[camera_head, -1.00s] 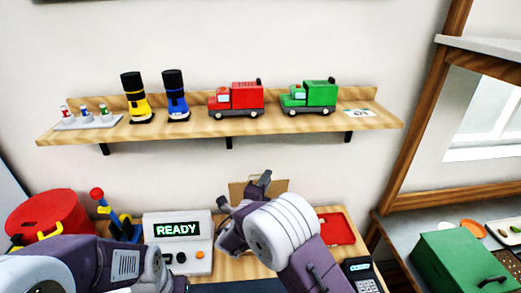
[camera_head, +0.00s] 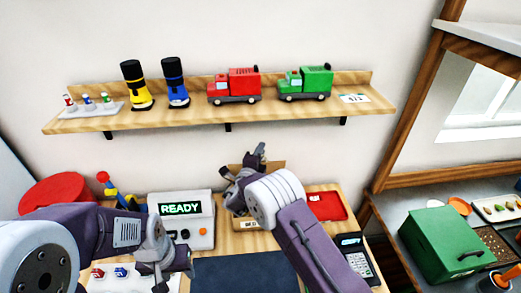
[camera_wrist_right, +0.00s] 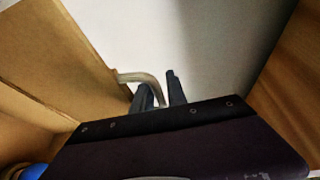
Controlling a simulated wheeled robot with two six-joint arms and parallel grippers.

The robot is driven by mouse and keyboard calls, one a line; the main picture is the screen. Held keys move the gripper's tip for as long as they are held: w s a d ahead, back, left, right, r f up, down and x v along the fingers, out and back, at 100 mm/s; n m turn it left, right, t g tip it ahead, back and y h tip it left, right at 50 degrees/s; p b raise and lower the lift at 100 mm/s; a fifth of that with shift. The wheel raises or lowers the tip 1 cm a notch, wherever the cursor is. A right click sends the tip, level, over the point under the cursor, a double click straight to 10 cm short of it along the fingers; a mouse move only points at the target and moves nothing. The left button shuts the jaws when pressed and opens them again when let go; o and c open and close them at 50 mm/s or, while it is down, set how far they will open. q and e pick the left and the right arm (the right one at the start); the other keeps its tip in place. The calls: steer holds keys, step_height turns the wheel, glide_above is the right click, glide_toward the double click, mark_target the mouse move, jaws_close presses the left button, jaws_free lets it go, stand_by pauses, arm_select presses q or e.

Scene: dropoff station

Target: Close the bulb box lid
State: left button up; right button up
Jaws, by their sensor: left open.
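The brown cardboard bulb box (camera_head: 278,172) stands at the back of the wooden table, with a small label on its front. Most of it is hidden behind my right gripper (camera_head: 243,163), which is over the box. In the right wrist view, a flat cardboard panel (camera_wrist_right: 60,45), perhaps the lid, rises at the left. A pale bent tab (camera_wrist_right: 143,79) sticks out from it and reaches the dark fingers of my right gripper (camera_wrist_right: 158,84). I cannot tell whether they grip it. My left gripper (camera_head: 168,275) is open and empty, low at the left of the table.
A white console reading READY (camera_head: 181,219) stands left of the box, a red tray (camera_head: 327,206) right of it. A dark mat (camera_head: 245,272) lies in front, with a card terminal (camera_head: 355,257) at its right. A wall shelf (camera_head: 215,115) holds toys above.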

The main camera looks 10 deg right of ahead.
steer(key=shift+c, duration=0.4)
jaws_close()
stand_by(1.0)
